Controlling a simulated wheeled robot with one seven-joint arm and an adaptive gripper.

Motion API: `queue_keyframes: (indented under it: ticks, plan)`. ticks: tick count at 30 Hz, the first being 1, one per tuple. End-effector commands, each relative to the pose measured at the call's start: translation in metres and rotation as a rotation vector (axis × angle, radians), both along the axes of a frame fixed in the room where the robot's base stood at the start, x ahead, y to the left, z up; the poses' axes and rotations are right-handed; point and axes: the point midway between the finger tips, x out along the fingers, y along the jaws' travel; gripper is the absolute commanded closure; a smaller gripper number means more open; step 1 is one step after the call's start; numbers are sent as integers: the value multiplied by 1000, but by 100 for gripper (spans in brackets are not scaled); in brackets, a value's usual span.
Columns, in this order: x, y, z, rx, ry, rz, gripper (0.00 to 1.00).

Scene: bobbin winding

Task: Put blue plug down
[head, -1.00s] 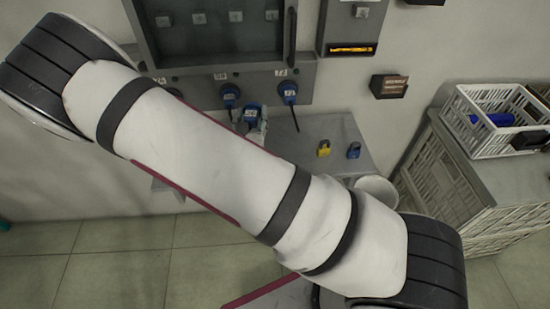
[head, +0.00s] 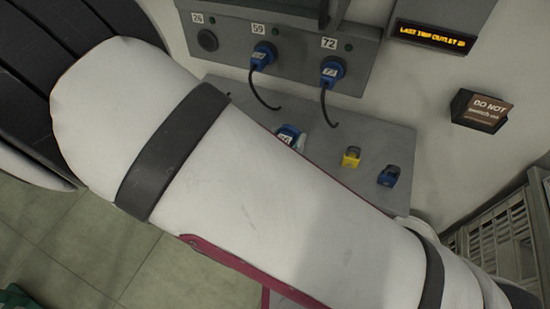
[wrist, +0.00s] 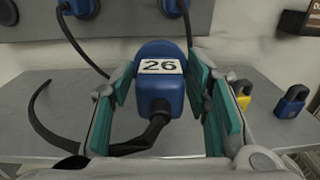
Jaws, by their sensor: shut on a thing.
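A blue plug (wrist: 158,98) with a white label reading 26 sits between the green-padded fingers of my gripper (wrist: 161,72) in the wrist view. The gripper is shut on it. A black cable bends from the plug's near end. In the head view the plug (head: 289,134) shows partly above my arm, over the grey shelf (head: 240,98). My arm hides most of the gripper there. I cannot tell whether the plug touches the shelf. Socket 26 (head: 207,40) on the wall panel is empty.
Blue plugs 59 (head: 262,57) and 72 (head: 332,71) sit in the panel, their cables hanging down. A yellow padlock (head: 351,157) and a blue padlock (head: 388,176) stand on the shelf to the right. A warning sign (head: 482,110) is on the wall.

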Motion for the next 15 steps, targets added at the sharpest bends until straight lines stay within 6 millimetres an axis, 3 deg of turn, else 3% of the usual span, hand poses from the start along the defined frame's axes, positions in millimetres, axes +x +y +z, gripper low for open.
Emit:
queue_keyframes:
  ticks: [1,3,9,12,15]
  plan:
    - [-12,15,-17,2,0,18,100]
    - [-31,27,-27,2,0,26,100]
    - [-72,45,-45,1,0,42,100]
    - [-81,48,-48,1,-1,45,100]
    - [-78,47,-49,0,-2,43,100]
